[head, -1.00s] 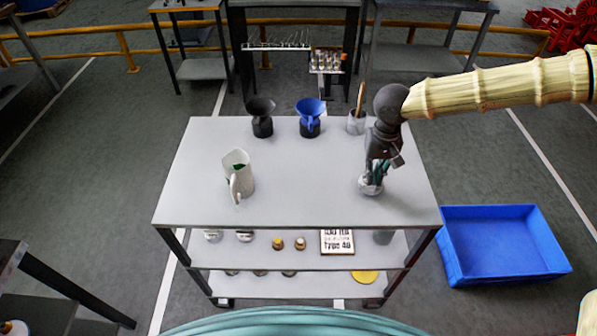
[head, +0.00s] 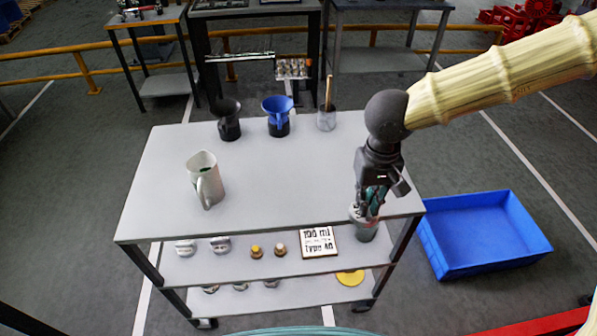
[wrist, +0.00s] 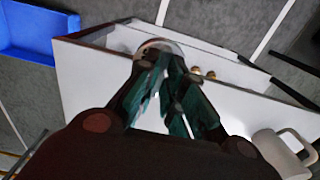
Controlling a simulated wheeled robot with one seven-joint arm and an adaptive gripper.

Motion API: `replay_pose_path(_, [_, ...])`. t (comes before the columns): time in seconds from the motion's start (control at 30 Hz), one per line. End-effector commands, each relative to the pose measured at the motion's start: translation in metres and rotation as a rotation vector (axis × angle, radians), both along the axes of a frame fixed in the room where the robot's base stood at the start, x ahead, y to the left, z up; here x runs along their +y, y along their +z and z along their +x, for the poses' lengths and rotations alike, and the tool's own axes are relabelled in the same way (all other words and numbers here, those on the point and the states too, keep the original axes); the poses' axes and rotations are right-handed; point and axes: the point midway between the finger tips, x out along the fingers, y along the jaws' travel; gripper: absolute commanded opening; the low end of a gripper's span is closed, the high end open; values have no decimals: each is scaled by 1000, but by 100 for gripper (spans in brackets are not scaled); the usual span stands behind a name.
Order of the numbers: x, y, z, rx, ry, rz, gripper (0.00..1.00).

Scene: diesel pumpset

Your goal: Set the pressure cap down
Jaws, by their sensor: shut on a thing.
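The pressure cap (head: 359,215) is a small silvery round piece at the tips of my gripper (head: 369,203). My gripper points down and is shut on it, near the front right edge of the cart's grey top (head: 280,195). In the wrist view the cap (wrist: 160,45) shows as a pale round rim beyond the greenish fingers, close to the edge of the top. The fingers hide much of it. I cannot tell whether it touches the top.
A white jug (head: 207,183) stands at the left of the top. A black funnel (head: 229,122), a blue funnel (head: 277,112) and a grey pot (head: 326,120) stand along the back. Small parts and a sign (head: 318,242) are on the shelf below. A blue bin (head: 485,235) is at right.

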Motion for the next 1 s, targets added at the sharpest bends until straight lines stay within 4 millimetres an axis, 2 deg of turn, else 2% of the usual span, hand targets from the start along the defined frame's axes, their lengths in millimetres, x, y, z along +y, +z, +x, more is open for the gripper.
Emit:
replay_pose_path(0.17, [0,0,15,0,-3,0,0])
replay_pose_path(0.6, [-4,-8,103,0,-2,-2,0])
replay_pose_path(0.8, [-5,-12,138,0,-1,-1,0])
replay_pose_path(1.0, [-6,-14,152,1,-1,0,0])
